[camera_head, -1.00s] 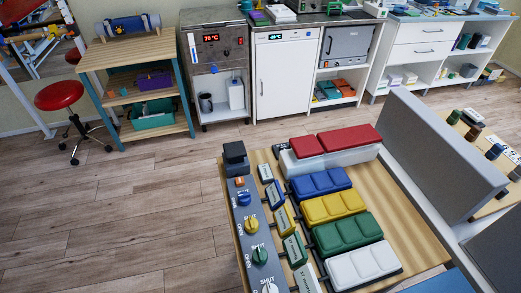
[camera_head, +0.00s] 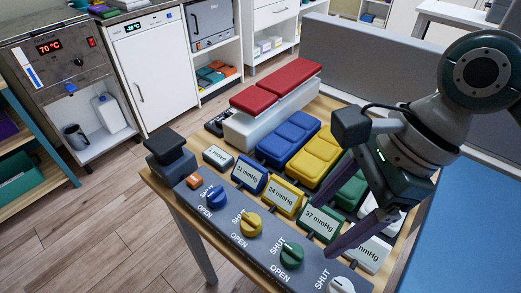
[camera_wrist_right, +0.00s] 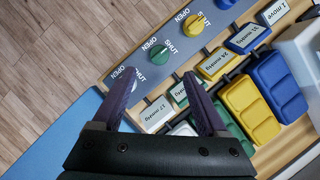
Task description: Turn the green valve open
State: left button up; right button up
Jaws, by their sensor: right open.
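The green valve (camera_head: 292,254) is a round knob on the grey sloped panel, between SHUT and OPEN labels. It also shows in the right wrist view (camera_wrist_right: 160,54), just beyond my fingertips. My right gripper (camera_head: 318,228) reaches in from the right above the panel, its two dark purple fingers spread and empty. In the right wrist view the fingers (camera_wrist_right: 160,76) point toward the green valve, apart from it. The green-framed gauge card (camera_head: 322,221) by this valve reads 37 mmHg. The exact direction of the knob's pointer is hard to tell. My left gripper is not in view.
Blue (camera_head: 216,197), yellow (camera_head: 250,224) and white (camera_head: 342,285) knobs flank the green one closely in a row. Coloured cushions, such as the blue one (camera_head: 288,138), lie behind the gauge cards. A black block (camera_head: 171,154) stands at the panel's far end.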

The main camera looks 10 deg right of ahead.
aim_at(297, 250)
jog(key=b+x, duration=0.3)
jog(key=x, duration=0.6)
jog(key=shift+s+d+f, duration=0.1)
jog(key=shift+f, duration=0.05)
jog(key=shift+c, duration=0.2)
jog(key=c, duration=0.3)
grip_shut()
